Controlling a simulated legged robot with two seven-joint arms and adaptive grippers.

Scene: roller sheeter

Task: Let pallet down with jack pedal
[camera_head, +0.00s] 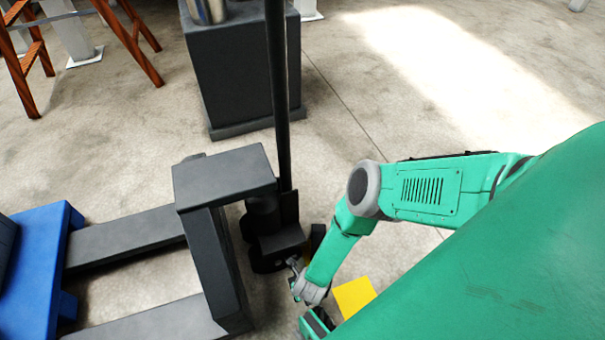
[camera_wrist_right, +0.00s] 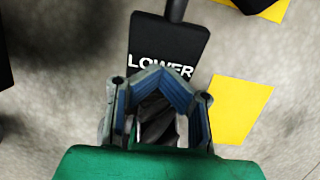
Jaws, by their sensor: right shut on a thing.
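A dark pallet jack (camera_head: 225,180) stands at the lower left of the head view, with its upright handle (camera_head: 279,100) rising behind it. A blue pallet (camera_head: 42,262) lies at the left edge, by the ends of the forks (camera_head: 125,238). The black pedal marked LOWER (camera_wrist_right: 168,45) shows in the right wrist view. My right gripper (camera_head: 296,270) is low beside the jack's base. In the wrist view its fingertips (camera_wrist_right: 163,76) meet at the pedal's near end, closed on it. They cover part of the lettering, and the exact contact is hidden. My left gripper is out of view.
Yellow patches (camera_head: 353,296) mark the concrete floor beside my right gripper. A dark grey block (camera_head: 240,75) stands behind the jack. Wooden trestle legs (camera_head: 25,75) are at the upper left.

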